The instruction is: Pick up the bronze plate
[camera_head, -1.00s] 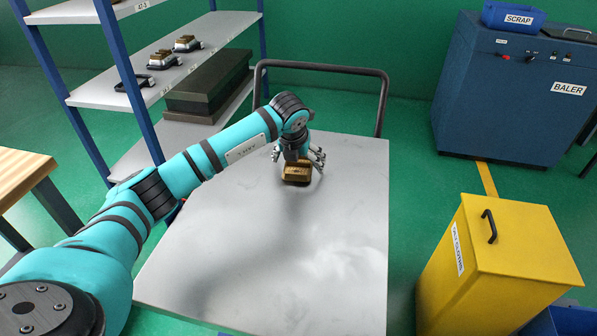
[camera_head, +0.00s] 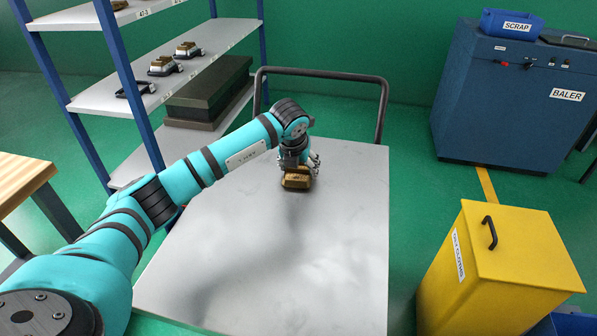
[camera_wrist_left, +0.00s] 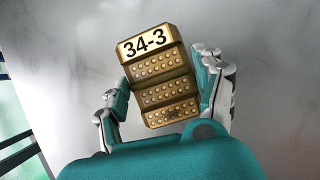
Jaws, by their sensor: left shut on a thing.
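The bronze plate (camera_head: 296,182) is a small stepped block on the grey cart top (camera_head: 260,245), towards its far side. In the left wrist view the bronze plate (camera_wrist_left: 158,75) bears the label "34-3" and rows of round studs. My left gripper (camera_head: 298,172) comes down on it from above. In the left wrist view my left gripper (camera_wrist_left: 165,95) has a finger on each side of the plate and is shut on it. I cannot tell whether the plate is clear of the cart top. My right gripper is not in view.
A cart handle (camera_head: 325,72) rises behind the cart top. A shelf rack (camera_head: 160,90) with similar blocks (camera_head: 187,49) stands at the left. A yellow bin (camera_head: 510,250) and a blue baler (camera_head: 510,95) stand at the right. The front of the cart top is clear.

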